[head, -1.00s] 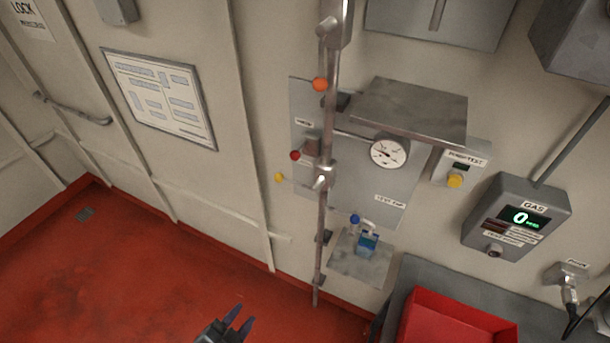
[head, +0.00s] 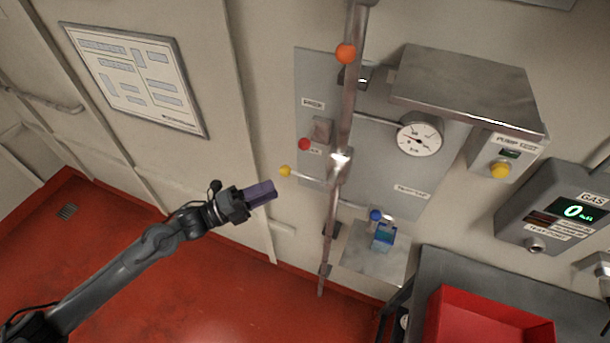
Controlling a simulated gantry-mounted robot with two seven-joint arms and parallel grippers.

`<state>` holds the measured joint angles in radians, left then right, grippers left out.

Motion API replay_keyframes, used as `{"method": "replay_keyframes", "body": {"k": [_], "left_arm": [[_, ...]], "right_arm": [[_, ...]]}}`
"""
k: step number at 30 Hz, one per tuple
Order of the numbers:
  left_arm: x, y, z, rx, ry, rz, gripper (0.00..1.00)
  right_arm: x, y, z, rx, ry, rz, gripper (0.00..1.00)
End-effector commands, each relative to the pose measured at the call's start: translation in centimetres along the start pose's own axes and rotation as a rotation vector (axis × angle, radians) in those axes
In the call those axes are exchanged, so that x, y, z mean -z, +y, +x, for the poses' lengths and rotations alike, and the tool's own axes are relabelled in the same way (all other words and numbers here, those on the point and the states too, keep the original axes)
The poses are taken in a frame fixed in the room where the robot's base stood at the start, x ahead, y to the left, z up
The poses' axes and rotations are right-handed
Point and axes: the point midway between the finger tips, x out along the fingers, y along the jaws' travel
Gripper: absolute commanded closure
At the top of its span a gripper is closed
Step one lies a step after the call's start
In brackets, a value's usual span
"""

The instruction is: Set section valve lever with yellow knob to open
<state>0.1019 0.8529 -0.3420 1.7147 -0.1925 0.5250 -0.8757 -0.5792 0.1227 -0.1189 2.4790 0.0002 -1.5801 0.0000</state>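The yellow knob (head: 285,171) is on the end of a thin lever that sticks out to the left of the vertical pipe (head: 332,210). The lever looks roughly level, running from the knob toward the pipe. My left gripper (head: 262,192) is just left of and below the yellow knob in the picture, with a small gap between them. Its dark purple fingers lie close together or overlap from this angle, so I cannot tell whether they are open. Nothing shows between them. My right gripper is out of view.
A red knob (head: 304,144) and an orange knob (head: 345,54) are above the yellow one. A blue knob (head: 376,215) is to the right, by a small shelf (head: 360,262) with a blue bottle (head: 385,236). A gauge (head: 419,134) sits under a metal hood (head: 465,85). A red bin (head: 485,320) is lower right.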

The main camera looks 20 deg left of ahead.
Motion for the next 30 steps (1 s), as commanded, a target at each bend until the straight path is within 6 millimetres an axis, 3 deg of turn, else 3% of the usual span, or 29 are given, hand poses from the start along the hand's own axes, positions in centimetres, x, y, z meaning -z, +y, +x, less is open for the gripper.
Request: {"method": "replay_keyframes", "body": {"k": [18,30], "left_arm": [[-0.1,-0.4,8.9,0.004,-0.001,-0.001,0.66],[0.0,-0.1,10.2,0.002,0.000,-0.001,0.66]], "right_arm": [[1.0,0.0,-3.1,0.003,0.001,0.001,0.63],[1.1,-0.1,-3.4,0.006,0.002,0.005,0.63]]}}
